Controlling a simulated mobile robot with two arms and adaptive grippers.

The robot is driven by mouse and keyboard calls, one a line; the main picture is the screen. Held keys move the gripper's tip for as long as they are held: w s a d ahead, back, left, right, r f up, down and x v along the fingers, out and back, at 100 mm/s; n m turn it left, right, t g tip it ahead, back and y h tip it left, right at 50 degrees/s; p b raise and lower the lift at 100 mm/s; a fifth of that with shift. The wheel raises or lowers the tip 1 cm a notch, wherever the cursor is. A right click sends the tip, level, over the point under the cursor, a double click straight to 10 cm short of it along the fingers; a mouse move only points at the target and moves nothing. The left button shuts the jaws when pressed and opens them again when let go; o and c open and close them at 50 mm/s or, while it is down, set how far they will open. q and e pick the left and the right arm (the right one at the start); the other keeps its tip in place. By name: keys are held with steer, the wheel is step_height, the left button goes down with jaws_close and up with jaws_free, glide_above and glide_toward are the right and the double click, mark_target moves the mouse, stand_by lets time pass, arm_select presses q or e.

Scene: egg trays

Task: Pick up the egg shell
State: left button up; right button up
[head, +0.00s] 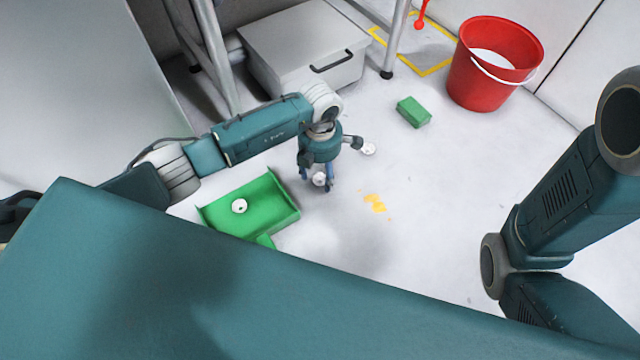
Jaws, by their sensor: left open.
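My left gripper (318,184) points down at the floor with its fingers open, in the middle of the head view. A white egg shell piece (319,179) shows between or just behind its fingers, partly covered by them; I cannot tell whether they touch it. A second white shell piece (368,149) lies on the floor to the right of the gripper. A third shell piece (239,205) lies in the green dustpan (280,216), left of the gripper. My right arm shows at the right edge, but its gripper is out of view.
A yellow spill (375,203) is on the floor right of the gripper. A green sponge-like block (413,112) and a red bucket (468,85) stand farther back. A grey box (300,45) and metal legs are behind.

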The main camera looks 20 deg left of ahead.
arm_select(q)
steer(key=shift+f, duration=0.8)
steer(key=shift+r, duration=0.1)
steer(key=c, duration=0.8)
